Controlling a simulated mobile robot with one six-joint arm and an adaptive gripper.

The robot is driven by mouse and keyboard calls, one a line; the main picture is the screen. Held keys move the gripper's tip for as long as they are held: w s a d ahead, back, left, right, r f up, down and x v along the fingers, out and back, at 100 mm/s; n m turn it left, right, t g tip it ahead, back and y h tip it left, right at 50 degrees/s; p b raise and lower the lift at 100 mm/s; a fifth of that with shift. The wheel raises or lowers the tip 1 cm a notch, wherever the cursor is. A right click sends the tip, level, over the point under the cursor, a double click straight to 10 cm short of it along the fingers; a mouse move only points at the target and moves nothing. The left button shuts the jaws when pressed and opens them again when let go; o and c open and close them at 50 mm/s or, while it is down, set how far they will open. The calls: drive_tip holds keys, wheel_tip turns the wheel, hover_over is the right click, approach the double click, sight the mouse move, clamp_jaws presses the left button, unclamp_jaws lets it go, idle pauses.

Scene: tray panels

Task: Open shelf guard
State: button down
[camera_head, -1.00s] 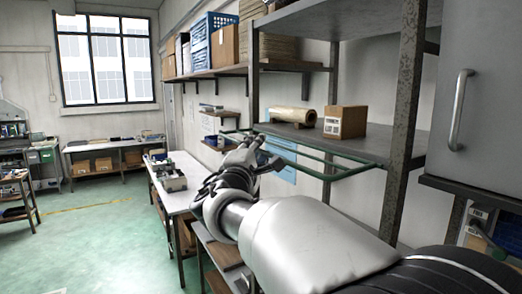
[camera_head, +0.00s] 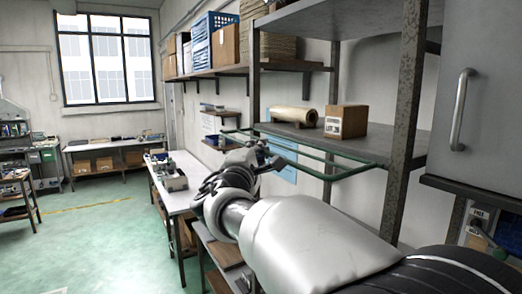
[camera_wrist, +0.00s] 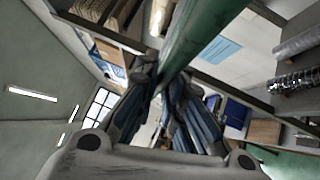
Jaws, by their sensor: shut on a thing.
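The shelf guard (camera_head: 340,154) is a green tubular rail frame across the front of the metal shelf, at the level of the middle board. My gripper (camera_head: 262,153) is at the guard's left part in the head view, its fingers small and partly hidden by my wrist. In the wrist view the green bar (camera_wrist: 205,32) runs from the top down between the two dark padded fingers of my gripper (camera_wrist: 168,80). The fingers are shut on the bar. The exact contact is partly hidden by the fingers.
The middle shelf board (camera_head: 310,133) holds a cardboard box (camera_head: 345,121) and a brown roll (camera_head: 295,116) behind the guard. A shelf post (camera_head: 402,120) and a grey cabinet with a handle (camera_head: 460,110) stand at right. A white bench (camera_head: 182,196) is at left; the green floor beyond is open.

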wheel_tip(320, 180, up, 3)
drive_tip(key=m+p, duration=0.1)
drive_tip(key=g+p, duration=0.1)
drive_tip(key=shift+d+r+m+g+p, duration=0.1)
drive_tip(key=shift+r+m+g+p, duration=0.1)
drive_tip(key=shift+m+g+p, duration=0.15)
drive_tip(key=shift+w+d+r+b, duration=0.15)
drive_tip(key=shift+r+b, duration=0.15)
drive_tip(key=shift+r, duration=0.1)
drive_tip(key=c, duration=1.7)
unclamp_jaws()
drive_tip(key=s, duration=0.4)
drive_tip(key=s+a, duration=0.1)
drive_tip(key=s, duration=0.3)
drive_tip(key=s+a, duration=0.1)
drive_tip(key=s, duration=0.3)
drive_tip(key=shift+a+f, duration=0.1)
drive_tip(key=shift+a, duration=0.1)
drive_tip(key=shift+w, duration=0.1)
